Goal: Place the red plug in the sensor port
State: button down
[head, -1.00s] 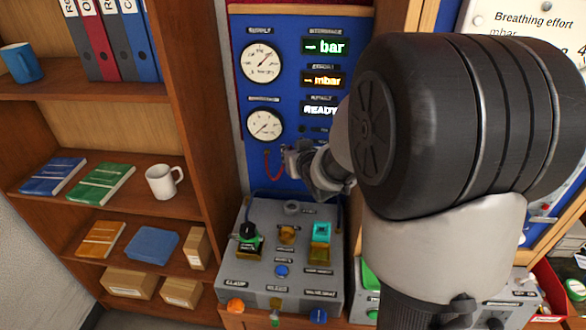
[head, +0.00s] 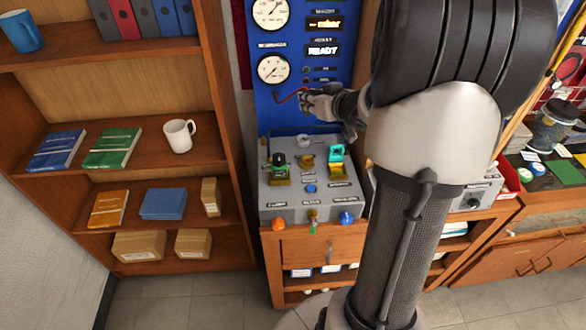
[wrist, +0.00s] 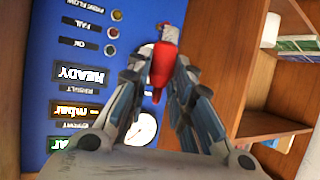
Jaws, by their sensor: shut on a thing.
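My gripper (wrist: 160,75) is shut on the red plug (wrist: 162,65) in the wrist view, with a finger on each side of it. A grey-white part shows at the plug's far end. In the head view my gripper (head: 308,101) is in front of the blue panel (head: 262,100), below the lower gauge, and a red lead (head: 286,98) shows beside it. The plug itself is hard to make out there. I cannot identify the sensor port in either view. The plug looks apart from the panel face in the wrist view, but the gap is unclear.
Two gauges (head: 274,69) and lit displays (head: 322,50) are on the panel. A grey control box (head: 292,208) with knobs and switches stands below my gripper. A wooden shelf (head: 226,150) with books, boxes and a white mug (head: 179,134) stands at the left.

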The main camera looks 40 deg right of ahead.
jog(key=b, duration=0.6)
send_over(309, 164)
notch_tip(309, 164, down, 15)
jog(key=shift+w+d+f+b, duration=0.15)
jog(key=shift+f+b, duration=0.4)
jog(key=shift+f, duration=0.75)
jog(key=shift+w+d+f+b, duration=0.1)
jog(key=shift+f+b, duration=0.45)
jog(key=shift+f, duration=0.7)
jog(key=shift+r, duration=0.1)
jog(key=c, duration=1.9)
grip_release()
jog(key=shift+f, duration=0.25)
jog(key=o, duration=0.5)
jog(key=shift+r, duration=0.1)
